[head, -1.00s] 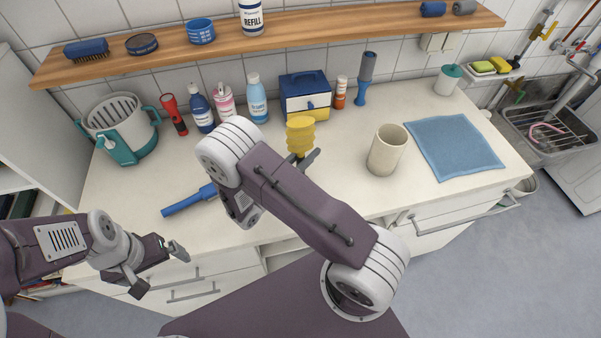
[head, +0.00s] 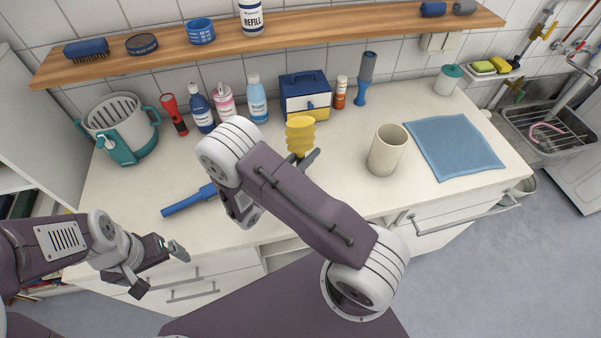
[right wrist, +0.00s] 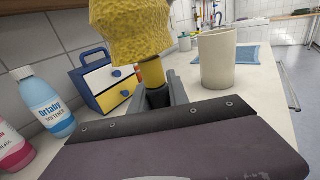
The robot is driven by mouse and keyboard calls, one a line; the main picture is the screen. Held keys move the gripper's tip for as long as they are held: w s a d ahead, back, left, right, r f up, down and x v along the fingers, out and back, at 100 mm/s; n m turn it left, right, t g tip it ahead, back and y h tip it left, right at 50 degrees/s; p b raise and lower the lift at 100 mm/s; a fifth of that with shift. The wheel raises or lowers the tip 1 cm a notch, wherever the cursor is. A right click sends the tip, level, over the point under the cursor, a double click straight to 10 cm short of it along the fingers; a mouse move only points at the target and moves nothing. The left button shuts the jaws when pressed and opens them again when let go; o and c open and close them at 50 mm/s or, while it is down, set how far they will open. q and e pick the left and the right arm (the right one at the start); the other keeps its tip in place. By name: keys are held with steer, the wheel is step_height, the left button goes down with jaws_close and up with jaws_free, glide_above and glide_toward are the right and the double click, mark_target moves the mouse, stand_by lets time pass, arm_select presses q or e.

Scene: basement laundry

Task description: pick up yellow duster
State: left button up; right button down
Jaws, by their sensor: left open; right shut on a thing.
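The yellow duster (head: 300,138) stands upright over the counter in the head view, with a ribbed yellow head. In the right wrist view its fuzzy head (right wrist: 130,35) fills the top, above a yellow and dark handle. My right gripper (right wrist: 158,93) is shut on that handle below the head. In the head view the right gripper (head: 304,160) shows only partly, and the duster's lower end is hidden by it and my arm. My left gripper (head: 160,270) is open and empty, in front of the counter's front edge at lower left.
A beige cup (head: 387,150) stands right of the duster, and a blue cloth (head: 455,148) lies farther right. A blue-and-cream box (head: 305,98) and several bottles stand behind. A blue handle (head: 187,201) lies left, partly behind my arm.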

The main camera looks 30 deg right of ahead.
stand_by(0.3)
steer(key=r, duration=0.4)
steer(key=shift+s+d+r, duration=0.15)
steer(key=shift+s+r, duration=0.1)
steer(key=shift+r, duration=0.05)
steer(key=s+d+r+p, duration=0.5)
steer(key=s+r+p, duration=0.1)
steer(key=s+p, duration=0.3)
steer(key=shift+s+d+r+p, duration=0.2)
steer(key=shift+s+p, duration=0.2)
steer(key=shift+p, duration=0.2)
